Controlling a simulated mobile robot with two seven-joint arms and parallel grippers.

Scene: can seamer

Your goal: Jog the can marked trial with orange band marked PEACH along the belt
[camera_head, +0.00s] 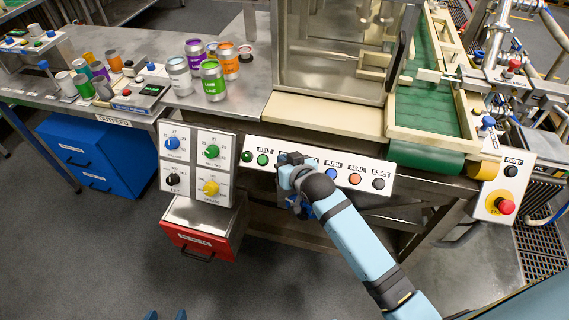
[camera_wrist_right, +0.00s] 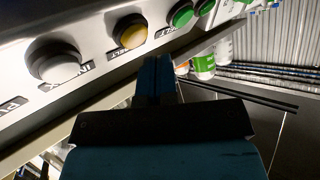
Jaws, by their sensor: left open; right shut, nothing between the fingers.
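Two cans with orange bands show in the head view: one (camera_head: 228,61) in the group on the steel table and one (camera_head: 114,61) further left among smaller-looking cans. I cannot read PEACH or trial on either. The green belt (camera_head: 423,107) is at the upper right, with no can visible on it. My right gripper (camera_head: 289,160) is at the button panel (camera_head: 406,181), covering its middle. In the wrist view its shut, empty fingers (camera_wrist_right: 157,68) are near the yellow belt button (camera_wrist_right: 128,33); contact cannot be told. My left gripper (camera_head: 165,315) shows only open fingertips at the bottom edge.
A white button (camera_wrist_right: 55,62) and green buttons (camera_wrist_right: 181,14) flank the yellow one. A dial panel (camera_head: 198,164) and red drawer (camera_head: 203,241) are left of my right gripper. A red stop button (camera_head: 504,206) is at the right. The floor at lower left is clear.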

